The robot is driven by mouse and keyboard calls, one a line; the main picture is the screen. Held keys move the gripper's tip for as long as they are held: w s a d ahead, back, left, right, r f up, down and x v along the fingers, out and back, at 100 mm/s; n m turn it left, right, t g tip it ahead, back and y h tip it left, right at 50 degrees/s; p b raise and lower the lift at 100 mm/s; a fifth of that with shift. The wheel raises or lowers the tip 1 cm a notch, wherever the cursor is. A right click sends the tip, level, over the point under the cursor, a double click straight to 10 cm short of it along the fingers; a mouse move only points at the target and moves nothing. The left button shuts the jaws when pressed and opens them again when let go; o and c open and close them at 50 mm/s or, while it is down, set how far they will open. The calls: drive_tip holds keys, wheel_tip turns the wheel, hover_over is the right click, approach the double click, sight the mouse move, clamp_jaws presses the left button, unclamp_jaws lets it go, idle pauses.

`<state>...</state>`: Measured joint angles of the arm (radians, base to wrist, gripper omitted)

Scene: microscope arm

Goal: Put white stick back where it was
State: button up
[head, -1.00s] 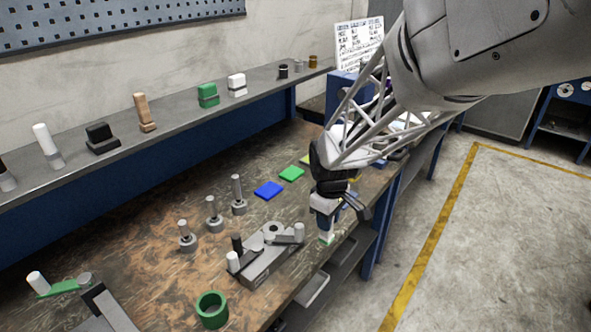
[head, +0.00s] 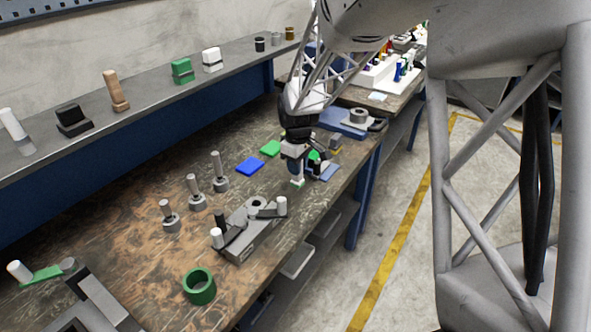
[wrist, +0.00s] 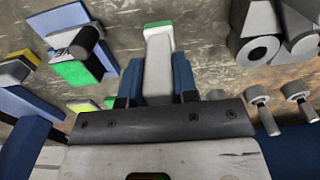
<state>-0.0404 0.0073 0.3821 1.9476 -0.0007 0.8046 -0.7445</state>
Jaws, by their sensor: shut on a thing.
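My gripper (head: 296,172) is shut on a white stick (wrist: 158,68) with a green end (wrist: 158,27). In the head view the stick (head: 297,178) points down, its green end (head: 297,184) low over the wooden table; I cannot tell whether it touches. In the wrist view the stick lies between the two blue fingers (wrist: 158,78). A grey fixture (head: 256,232) with upright white pegs and a round ring stands in front of the gripper, apart from the stick.
A blue pad (head: 250,166) and a green pad (head: 270,148) lie left of the gripper. Several grey pegs on round bases (head: 195,193) stand left of the fixture. Coloured blocks (wrist: 75,60) crowd the left in the wrist view.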

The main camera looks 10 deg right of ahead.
drive_tip(key=shift+w+f, duration=0.1)
drive_tip(key=shift+w, duration=1.05)
drive_tip(key=shift+f, duration=1.75)
drive_tip(key=shift+f, duration=0.1)
drive_tip(key=o, duration=0.9)
wheel_tip(320, 180, up, 12)
drive_tip(key=shift+r, duration=0.1)
